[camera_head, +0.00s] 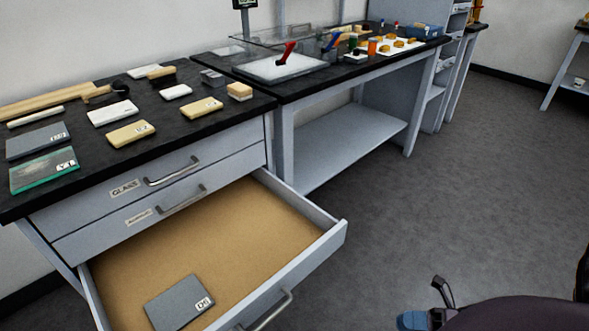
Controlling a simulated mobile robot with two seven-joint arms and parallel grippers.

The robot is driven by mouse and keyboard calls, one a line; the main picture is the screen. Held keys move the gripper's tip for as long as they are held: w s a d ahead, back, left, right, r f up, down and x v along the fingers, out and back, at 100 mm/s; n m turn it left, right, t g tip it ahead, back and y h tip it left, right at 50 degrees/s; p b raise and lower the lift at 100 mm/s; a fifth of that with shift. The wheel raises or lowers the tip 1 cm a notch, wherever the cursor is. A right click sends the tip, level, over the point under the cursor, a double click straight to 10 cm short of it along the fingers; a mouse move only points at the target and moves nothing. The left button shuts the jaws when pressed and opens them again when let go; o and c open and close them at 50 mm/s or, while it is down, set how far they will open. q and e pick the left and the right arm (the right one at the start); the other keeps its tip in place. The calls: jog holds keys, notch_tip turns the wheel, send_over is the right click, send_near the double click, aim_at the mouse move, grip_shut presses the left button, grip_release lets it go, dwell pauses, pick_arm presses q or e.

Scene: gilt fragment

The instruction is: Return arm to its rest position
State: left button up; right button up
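My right gripper (425,301) is at the bottom right, in front of the grey floor and right of the open drawer. A black finger and a blue-tipped part stand apart with floor showing between them, and nothing is seen held. Part of it is cut off by the lower edge. The dark rounded body of my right arm (515,314) runs out of the picture at the right. My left gripper is not in view.
The lowest drawer (235,225) is pulled out and holds a grey labelled plate (180,302). Labelled samples lie on the black-topped bench (75,195) above. A second bench (350,75) carries several small items. The floor (430,205) at right is clear.

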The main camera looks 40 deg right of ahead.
jog(key=shift+a+r+m+g+h, duration=1.05)
jog(key=shift+a+m+h, duration=2.25)
jog(key=shift+m, duration=3.35)
jog(key=shift+a+r+m+g+h, duration=1)
jog(key=shift+a+m+h, duration=1.4)
jog(key=shift+a+m, duration=2.95)
pick_arm(q)
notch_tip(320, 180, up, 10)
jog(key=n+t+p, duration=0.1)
jog(key=p, duration=1.3)
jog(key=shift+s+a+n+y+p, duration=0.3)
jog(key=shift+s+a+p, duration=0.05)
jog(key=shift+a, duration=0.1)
pick_arm(e)
jog(key=d+r+m+t, duration=0.1)
jog(key=d+r+m, duration=0.2)
jog(key=r, duration=0.7)
jog(key=shift+d+r+m, duration=0.3)
jog(key=shift+r+m, duration=0.1)
jog(key=shift+m, duration=0.2)
